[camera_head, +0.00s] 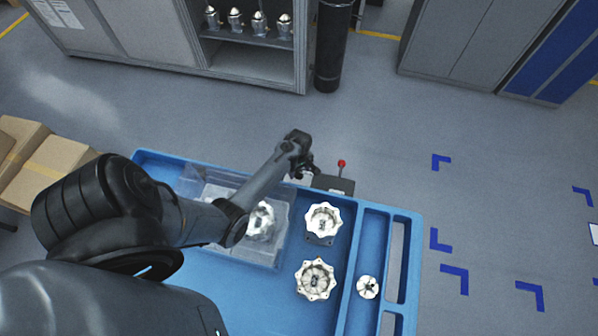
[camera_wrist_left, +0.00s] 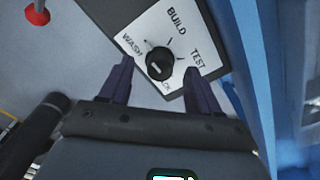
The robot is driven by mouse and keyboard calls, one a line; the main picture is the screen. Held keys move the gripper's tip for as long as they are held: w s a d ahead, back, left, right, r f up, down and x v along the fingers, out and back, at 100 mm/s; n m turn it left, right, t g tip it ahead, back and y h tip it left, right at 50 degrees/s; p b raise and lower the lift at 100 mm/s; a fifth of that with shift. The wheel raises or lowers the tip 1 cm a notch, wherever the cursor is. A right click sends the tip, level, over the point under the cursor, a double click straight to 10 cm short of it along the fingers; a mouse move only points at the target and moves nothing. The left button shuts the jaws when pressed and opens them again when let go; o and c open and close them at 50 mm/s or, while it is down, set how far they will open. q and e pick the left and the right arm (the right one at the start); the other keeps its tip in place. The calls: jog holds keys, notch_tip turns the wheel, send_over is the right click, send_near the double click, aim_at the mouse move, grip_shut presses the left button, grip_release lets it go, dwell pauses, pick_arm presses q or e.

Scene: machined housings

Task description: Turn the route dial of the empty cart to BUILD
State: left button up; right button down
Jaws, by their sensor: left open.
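The route dial (camera_wrist_left: 159,66) is a round black knob on a white plate, seen in the left wrist view. The plate reads WASH, BUILD and TEST, with a fourth label partly hidden by the knob and gripper. I cannot read for certain which label the knob points to. My left gripper (camera_wrist_left: 158,78) is open, its dark fingers on either side of the knob, with no clear contact. In the head view, my left gripper (camera_head: 306,172) is at the far edge of the blue cart (camera_head: 412,250), beside a dark control box (camera_head: 333,185). This cart carries several metal parts.
A red-knobbed lever (camera_head: 341,163) stands by the control box; a red knob (camera_wrist_left: 38,15) also shows in the wrist view. A clear bin (camera_head: 275,250) and pale housings (camera_head: 323,220) are on the cart. A black cylinder (camera_head: 331,50) stands beyond.

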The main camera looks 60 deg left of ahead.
pick_arm(q)
jog(key=shift+f, duration=0.6)
jog(key=shift+c, duration=0.4)
jog(key=c, duration=1)
jog(key=shift+o, duration=0.2)
